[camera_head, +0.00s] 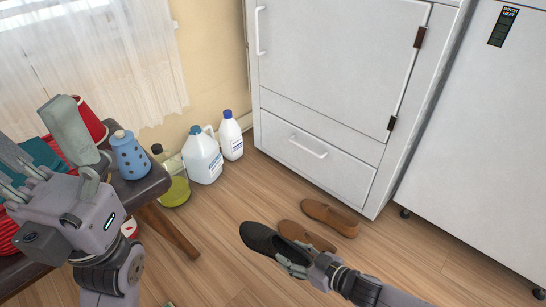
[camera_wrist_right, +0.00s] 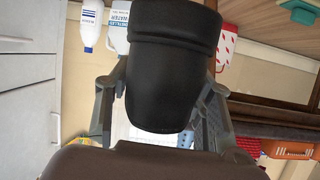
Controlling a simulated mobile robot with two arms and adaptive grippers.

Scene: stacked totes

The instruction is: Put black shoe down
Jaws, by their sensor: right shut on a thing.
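The black shoe (camera_head: 260,238) is held by my right gripper (camera_head: 296,262) over the wood floor at the lower middle of the head view. In the right wrist view the black shoe (camera_wrist_right: 172,65) sits between the two fingers of the right gripper (camera_wrist_right: 160,105). Its far end points away from my arm. I cannot tell whether its sole touches the floor. My left gripper (camera_head: 40,150) is at the left by the dark table, fingers spread, with nothing visible between them.
Two brown shoes (camera_head: 331,216) lie on the floor beside the black one, the nearer (camera_head: 305,235) partly hidden. White jugs (camera_head: 203,155) and a yellow-green bottle (camera_head: 174,188) stand by the wall. A white cabinet (camera_head: 320,150) stands behind. A blue bottle (camera_head: 128,155) is on the table (camera_head: 150,185).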

